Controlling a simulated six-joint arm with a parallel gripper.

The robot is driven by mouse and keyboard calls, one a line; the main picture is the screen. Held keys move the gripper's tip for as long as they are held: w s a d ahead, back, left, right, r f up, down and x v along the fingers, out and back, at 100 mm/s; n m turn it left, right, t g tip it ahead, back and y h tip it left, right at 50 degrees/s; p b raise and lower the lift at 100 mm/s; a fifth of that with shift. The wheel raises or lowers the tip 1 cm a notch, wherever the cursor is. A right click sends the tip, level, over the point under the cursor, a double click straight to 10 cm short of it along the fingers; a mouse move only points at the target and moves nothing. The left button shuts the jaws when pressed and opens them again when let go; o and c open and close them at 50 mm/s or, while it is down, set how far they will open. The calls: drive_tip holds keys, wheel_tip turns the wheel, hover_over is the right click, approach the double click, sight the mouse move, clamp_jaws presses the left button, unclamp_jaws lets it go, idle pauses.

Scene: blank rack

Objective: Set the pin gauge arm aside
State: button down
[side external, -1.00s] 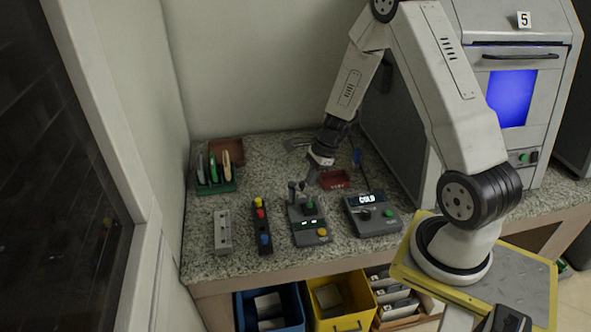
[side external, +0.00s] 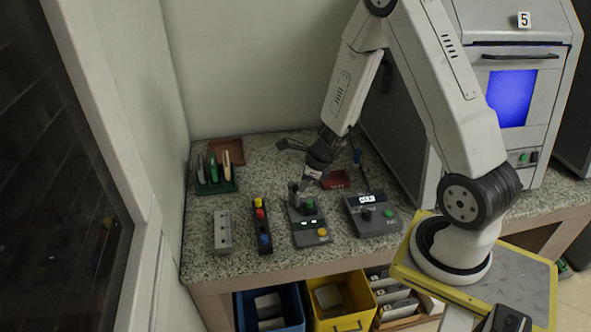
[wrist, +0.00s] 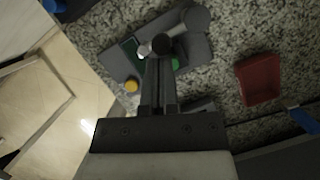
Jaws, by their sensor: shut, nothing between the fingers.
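The pin gauge (side external: 309,231) is a dark grey unit on the granite bench, with a green button and a yellow button at its front. Its short upright arm (side external: 293,190) stands at the back left of the unit. In the wrist view the gauge (wrist: 188,58) lies beyond my fingers, with a dark round knob and a pale knob close to the tips. My gripper (side external: 303,188) is low over the back of the gauge, right beside the upright part. In the wrist view my gripper (wrist: 160,62) is shut and empty. Whether the fingers touch the arm cannot be told.
A grey unit with a lit display (side external: 373,214) stands right of the gauge. A black button strip (side external: 262,228) and a grey block (side external: 222,232) stand left. A red tray (wrist: 259,80) lies behind; a green rack (side external: 217,187) is at back left. Bins sit below the front edge.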

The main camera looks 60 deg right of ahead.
drive_tip(key=shift+w+a, duration=0.75)
drive_tip(key=shift+a, duration=0.35)
drive_tip(key=shift+s, duration=0.1)
drive_tip(key=s+r, duration=0.7)
drive_tip(key=r, duration=0.2)
drive_tip(key=shift+a+r, duration=0.15)
drive_tip(key=shift+r, duration=0.1)
idle(1.3)
drive_tip(key=shift+s, duration=0.15)
